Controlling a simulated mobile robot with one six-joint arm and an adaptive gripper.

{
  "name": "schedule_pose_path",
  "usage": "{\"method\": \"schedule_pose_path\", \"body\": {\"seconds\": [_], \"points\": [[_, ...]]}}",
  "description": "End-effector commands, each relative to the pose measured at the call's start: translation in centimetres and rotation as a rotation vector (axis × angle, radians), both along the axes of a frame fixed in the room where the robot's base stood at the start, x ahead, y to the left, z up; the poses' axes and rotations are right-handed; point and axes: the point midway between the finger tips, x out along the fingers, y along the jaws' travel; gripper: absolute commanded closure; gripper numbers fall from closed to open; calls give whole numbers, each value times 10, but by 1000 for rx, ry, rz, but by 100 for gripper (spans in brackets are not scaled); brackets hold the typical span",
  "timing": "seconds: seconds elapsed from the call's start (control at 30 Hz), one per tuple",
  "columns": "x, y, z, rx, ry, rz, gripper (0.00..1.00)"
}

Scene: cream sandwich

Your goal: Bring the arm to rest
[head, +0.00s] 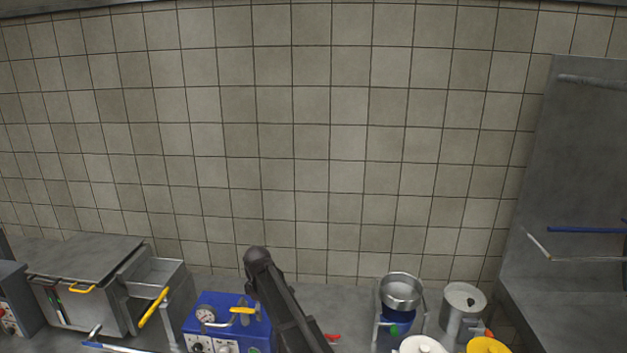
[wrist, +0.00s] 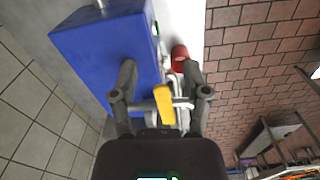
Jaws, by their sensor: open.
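My gripper (wrist: 160,68) is open in the wrist view, with its two dark fingers apart. A yellow handle (wrist: 163,104) shows between the fingers, but I cannot tell how far it lies from them or whether they touch it. A blue machine (wrist: 105,50) is beside and beyond the left finger. In the head view, my dark arm rises from the bottom edge, just right of the blue machine (head: 215,311), which has a gauge and a yellow handle (head: 242,310). My gripper cannot be made out in the head view.
A fryer-like metal unit (head: 95,275) with a yellow-handled basket stands left. Metal pots (head: 401,291) and yellow-and-white containers (head: 487,345) stand right of my arm. A tall metal panel (head: 575,190) bounds the right. A red piece (wrist: 180,55) lies near the right finger. The tiled wall (head: 320,130) is bare.

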Motion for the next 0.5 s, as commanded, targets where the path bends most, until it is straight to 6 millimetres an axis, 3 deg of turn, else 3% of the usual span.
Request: {"method": "schedule_pose_path", "body": {"seconds": [0.27, 0.5], "points": [[-42, -114, -8, 0, 0, -354, 40], [-92, -209, -15, -1, 0, -716, 40]]}}
